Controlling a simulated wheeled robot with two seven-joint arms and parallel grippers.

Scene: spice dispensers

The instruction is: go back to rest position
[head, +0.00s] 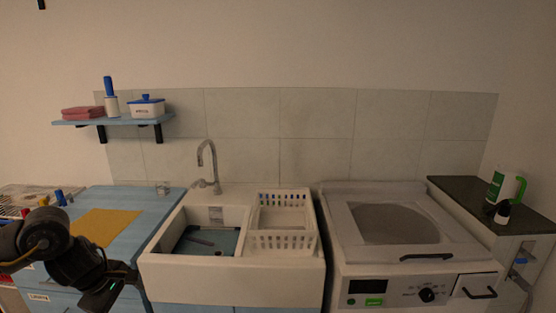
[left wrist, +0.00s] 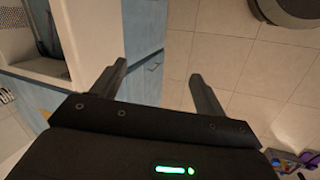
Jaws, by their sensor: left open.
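My left arm comes in from the left in the head view, folded low in front of the blue counter (head: 137,205). Its gripper (head: 103,299) hangs near the bottom edge, and the fingertips are hard to make out there. In the left wrist view the two dark fingers of my left gripper (left wrist: 155,80) stand well apart with nothing between them. Below them are a blue cabinet front (left wrist: 146,45) and the tiled floor (left wrist: 240,55). My right gripper is not in view.
A white sink (head: 165,262) with a white basket (head: 284,243) stands in the middle. A washing machine (head: 385,297) is to its right. A yellow mat (head: 106,225) lies on the counter. A blue shelf (head: 75,123) holds several items.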

